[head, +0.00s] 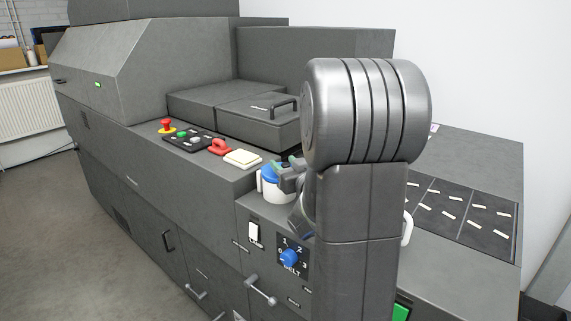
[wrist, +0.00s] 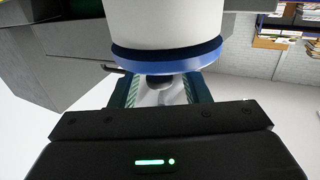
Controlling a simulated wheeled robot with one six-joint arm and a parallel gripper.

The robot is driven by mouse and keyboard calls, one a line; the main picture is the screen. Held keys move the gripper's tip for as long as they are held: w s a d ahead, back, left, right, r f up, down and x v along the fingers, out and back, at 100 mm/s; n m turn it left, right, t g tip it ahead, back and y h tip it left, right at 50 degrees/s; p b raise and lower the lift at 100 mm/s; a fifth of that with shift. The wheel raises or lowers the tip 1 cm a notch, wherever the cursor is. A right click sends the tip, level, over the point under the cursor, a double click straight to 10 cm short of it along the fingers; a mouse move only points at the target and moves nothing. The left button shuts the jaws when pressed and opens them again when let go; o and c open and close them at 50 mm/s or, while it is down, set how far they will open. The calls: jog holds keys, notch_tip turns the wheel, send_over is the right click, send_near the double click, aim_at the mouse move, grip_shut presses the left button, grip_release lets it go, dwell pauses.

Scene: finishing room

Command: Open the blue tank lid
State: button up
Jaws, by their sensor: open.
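A small white tank (head: 275,193) with a blue lid (head: 268,172) stands on the grey machine's front ledge, just left of my arm. The lid appears closed. My gripper (head: 287,167) is at the right side of the lid, partly hidden by my own arm. In the wrist view, which looks upside down, the white tank (wrist: 165,20) fills the top and the blue lid (wrist: 165,60) shows as a rim below it. The open fingers (wrist: 160,84) are on either side of part of the lid's edge; whether they touch it I cannot tell.
Left along the ledge are a cream button (head: 242,158), a red switch (head: 219,147), a control panel (head: 192,140) and a red emergency knob (head: 166,125). Below the tank are a white rocker switch (head: 253,233) and a blue belt dial (head: 289,257). Open floor (head: 60,220) lies left.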

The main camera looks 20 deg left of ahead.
jog(key=shift+a, duration=0.1)
grip_shut()
jog(key=shift+r, duration=0.1)
